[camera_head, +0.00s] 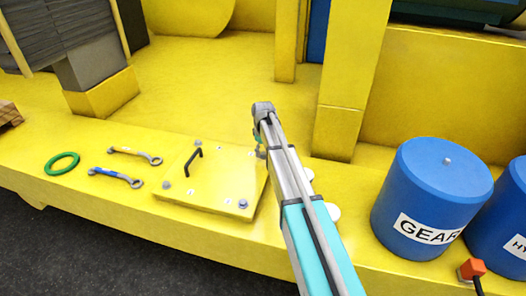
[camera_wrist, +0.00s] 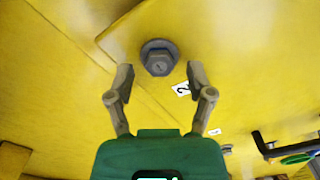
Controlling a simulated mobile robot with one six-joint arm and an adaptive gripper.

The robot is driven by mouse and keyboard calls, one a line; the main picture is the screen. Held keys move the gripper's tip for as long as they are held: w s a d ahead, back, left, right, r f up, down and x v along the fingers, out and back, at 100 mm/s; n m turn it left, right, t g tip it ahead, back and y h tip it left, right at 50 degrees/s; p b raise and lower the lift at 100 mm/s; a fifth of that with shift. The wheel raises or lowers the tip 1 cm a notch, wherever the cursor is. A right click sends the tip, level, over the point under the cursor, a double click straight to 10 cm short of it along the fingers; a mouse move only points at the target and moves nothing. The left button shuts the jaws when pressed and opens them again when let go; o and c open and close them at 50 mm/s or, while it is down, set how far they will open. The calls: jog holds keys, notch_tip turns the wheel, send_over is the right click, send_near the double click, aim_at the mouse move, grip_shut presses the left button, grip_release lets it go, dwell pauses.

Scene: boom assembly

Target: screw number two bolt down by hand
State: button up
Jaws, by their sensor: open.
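The bolt beside the "2" label, number two bolt (camera_wrist: 158,57), is a grey hex head with a flange. In the head view my arm hides this bolt and most of the gripper at the plate's right back corner. How deep the bolt sits is unclear.
A black handle (camera_head: 193,160) and other bolts (camera_head: 243,203) stand on the plate. Left lie two wrenches (camera_head: 115,177) and a green ring (camera_head: 62,163). Right stand blue drums (camera_head: 430,190) and a red block (camera_head: 472,268). A yellow post (camera_head: 345,100) rises behind my arm.

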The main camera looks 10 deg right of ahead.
aim_at(263, 153)
jog(key=n, duration=0.5)
jog(key=shift+s+a+n, duration=0.1)
jog(key=shift+n, duration=0.3)
notch_tip(263, 153, up, 14)
jog(key=p, duration=1.4)
jog(key=s+f+m+b, duration=0.4)
jog(key=s, duration=0.5)
jog(key=s+f+m+b, duration=0.4)
jog(key=s+f+b, duration=0.1)
jog(key=s, duration=0.4)
jog(key=s+d+f+m+b, duration=0.1)
jog(key=s+f+m+b, duration=0.2)
jog(key=s, duration=0.6)
jog(key=shift+s+f+m+b, duration=0.2)
jog(key=shift+f+b, duration=0.4)
jog(key=shift+s+f+m+b, duration=0.15)
jog(key=shift+f+m+b, duration=0.05)
jog(key=shift+f+b, duration=0.35)
jog(key=shift+s+f+m+b, duration=0.2)
jog(key=shift+s+f+m, duration=0.05)
jog(key=shift+s, duration=0.25)
jog(key=shift+s+f+m+b, duration=0.2)
jog(key=shift+s+m, duration=0.05)
jog(key=shift+s, duration=0.2)
jog(key=shift+s, duration=0.1)
